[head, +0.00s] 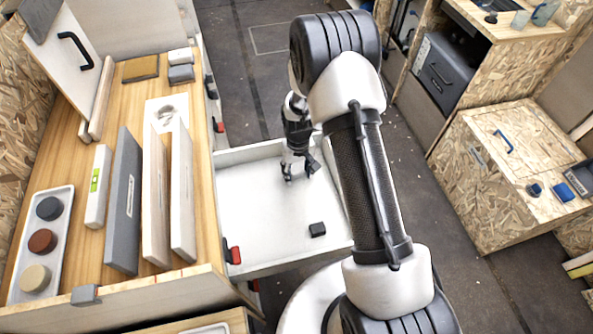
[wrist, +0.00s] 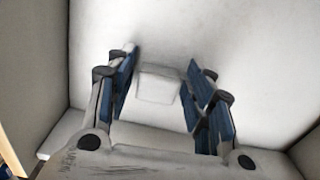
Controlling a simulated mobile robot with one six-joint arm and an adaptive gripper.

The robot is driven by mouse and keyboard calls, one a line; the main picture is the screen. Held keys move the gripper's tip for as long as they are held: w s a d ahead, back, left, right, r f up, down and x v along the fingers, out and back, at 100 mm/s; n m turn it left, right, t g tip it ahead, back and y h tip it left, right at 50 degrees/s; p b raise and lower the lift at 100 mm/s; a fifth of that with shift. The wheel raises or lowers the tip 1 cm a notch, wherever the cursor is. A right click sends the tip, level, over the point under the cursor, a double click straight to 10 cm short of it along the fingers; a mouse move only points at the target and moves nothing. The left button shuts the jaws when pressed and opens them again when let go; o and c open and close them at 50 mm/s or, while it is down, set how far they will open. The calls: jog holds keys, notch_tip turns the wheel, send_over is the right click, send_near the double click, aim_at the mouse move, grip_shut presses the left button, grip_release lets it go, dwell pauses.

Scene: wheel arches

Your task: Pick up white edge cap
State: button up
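The white edge cap (wrist: 158,84) is a small pale block lying on the white drawer floor in the wrist view. My gripper (wrist: 160,78) is open, with its blue-padded fingers on either side of the cap. A gap shows between the cap and each finger. In the head view my gripper (head: 299,175) points down into the open white drawer (head: 255,240); I cannot make out the cap there against the white floor.
A black block (head: 317,229) lies in the drawer near its front. Drawer walls surround my gripper. The wooden bench (head: 205,140) at left holds upright boards, a tray (head: 62,200) of round pieces, and small white (head: 180,56) and grey (head: 181,74) blocks.

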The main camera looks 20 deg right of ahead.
aim_at(298, 172)
jog(key=c, duration=0.5)
notch_tip(298, 172, up, 20)
jog(key=p, duration=0.5)
jog(key=shift+p, duration=0.35)
